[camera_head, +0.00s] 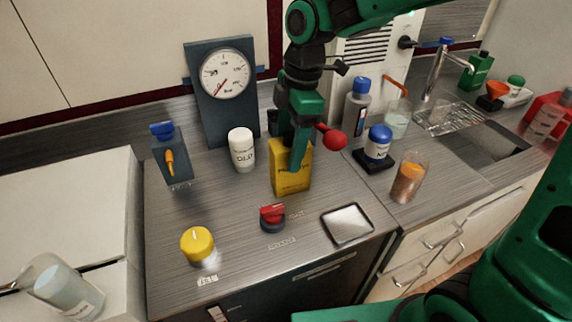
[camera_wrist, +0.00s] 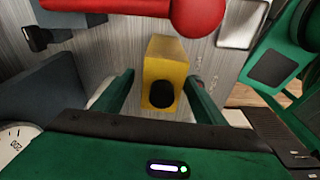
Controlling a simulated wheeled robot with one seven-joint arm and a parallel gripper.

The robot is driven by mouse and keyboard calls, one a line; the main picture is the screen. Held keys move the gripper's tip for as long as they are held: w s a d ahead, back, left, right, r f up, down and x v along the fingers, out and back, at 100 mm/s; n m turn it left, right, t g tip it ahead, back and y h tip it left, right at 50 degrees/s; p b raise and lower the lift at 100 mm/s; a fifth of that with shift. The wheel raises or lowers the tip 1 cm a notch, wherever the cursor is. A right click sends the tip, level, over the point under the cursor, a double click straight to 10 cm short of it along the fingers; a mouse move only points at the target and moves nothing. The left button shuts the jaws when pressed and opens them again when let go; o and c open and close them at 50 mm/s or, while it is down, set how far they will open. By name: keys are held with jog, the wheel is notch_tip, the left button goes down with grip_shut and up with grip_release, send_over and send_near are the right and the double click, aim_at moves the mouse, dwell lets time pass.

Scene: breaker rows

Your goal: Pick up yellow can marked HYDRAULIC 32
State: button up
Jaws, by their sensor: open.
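A yellow can (camera_head: 291,181) stands upright on the grey counter, near the middle of the head view. Its label cannot be read in these frames. In the wrist view the yellow can (camera_wrist: 165,62) shows from above with its black cap, between my two green fingers. My gripper (camera_head: 295,165) is over the can, pointing down, and partly hides its upper part. In the wrist view my gripper (camera_wrist: 160,82) is open, with one finger on each side of the can and gaps visible. I cannot tell whether either finger touches it.
A red ball-ended part (camera_head: 333,139) is close right of my gripper. A white bottle (camera_head: 242,150) stands left of the can, with a gauge panel (camera_head: 212,115) behind. A red knob (camera_head: 272,214), yellow knob (camera_head: 198,244) and square pad (camera_head: 347,224) are in front.

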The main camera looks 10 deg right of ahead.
aim_at(284, 183)
jog(key=f, duration=0.5)
jog(key=shift+s+a, duration=0.15)
jog(key=shift+s, duration=0.05)
jog(key=shift+c, duration=0.4)
jog(key=c, duration=1.5)
jog(key=shift+r, duration=0.1)
grip_shut()
jog(key=shift+r, duration=0.15)
